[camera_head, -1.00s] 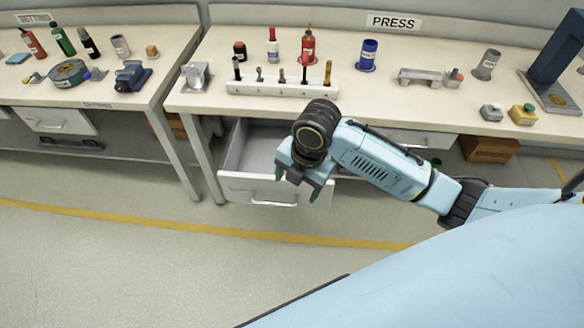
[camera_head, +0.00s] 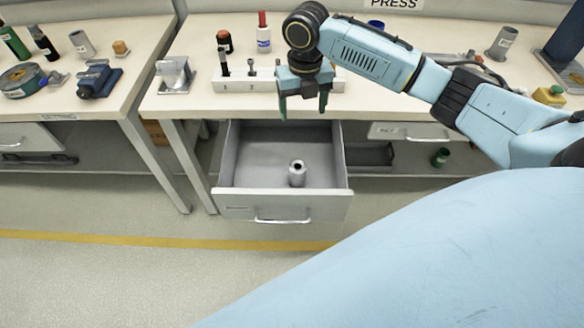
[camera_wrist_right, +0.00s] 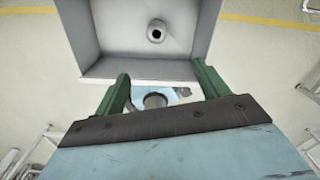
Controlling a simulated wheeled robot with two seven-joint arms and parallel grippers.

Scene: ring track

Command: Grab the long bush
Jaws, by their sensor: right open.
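A grey metal bush (camera_head: 297,173) with a hole in its top stands upright in the open drawer (camera_head: 232,205) under the press bench. In the right wrist view the bush (camera_wrist_right: 156,32) shows from above, beyond my fingertips. My right gripper (camera_head: 304,112) is open and empty, above the back part of the drawer and in front of the bench edge. Its green fingers (camera_wrist_right: 160,72) are apart in the wrist view, with nothing between them touching. My left gripper is not in view.
The press bench (camera_head: 200,104) carries a white tool rack (camera_head: 232,84), a metal bracket (camera_head: 175,74) and bottles. A second bench (camera_head: 100,110) stands at left. The drawer walls surround the bush. The floor in front is clear.

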